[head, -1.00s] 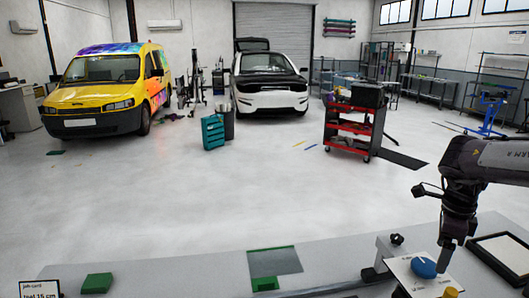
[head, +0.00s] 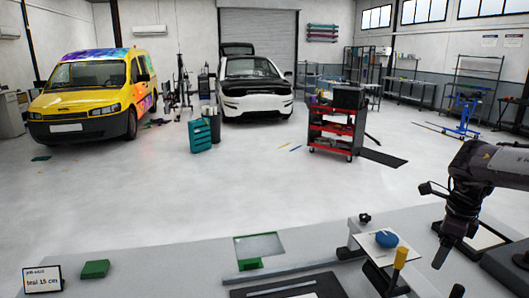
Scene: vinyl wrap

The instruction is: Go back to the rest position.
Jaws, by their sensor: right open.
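My right gripper (head: 442,254) hangs from the arm at the right, pointing down over the right part of the bench. It is open, and nothing shows between its fingers. It is to the right of a round blue piece (head: 386,240) on a white plate (head: 372,249), apart from it in the picture. A yellow-topped upright piece (head: 401,257) stands near the plate's front edge. My left gripper is not in view.
The grey bench (head: 190,262) holds a green block (head: 94,269), a job card reading "teal 15 cm" (head: 42,280), a green-edged panel (head: 259,246) and a black mat (head: 322,285). Dark-framed trays lie at the right. A red tool cart (head: 331,133) and two vehicles stand beyond, with open floor between.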

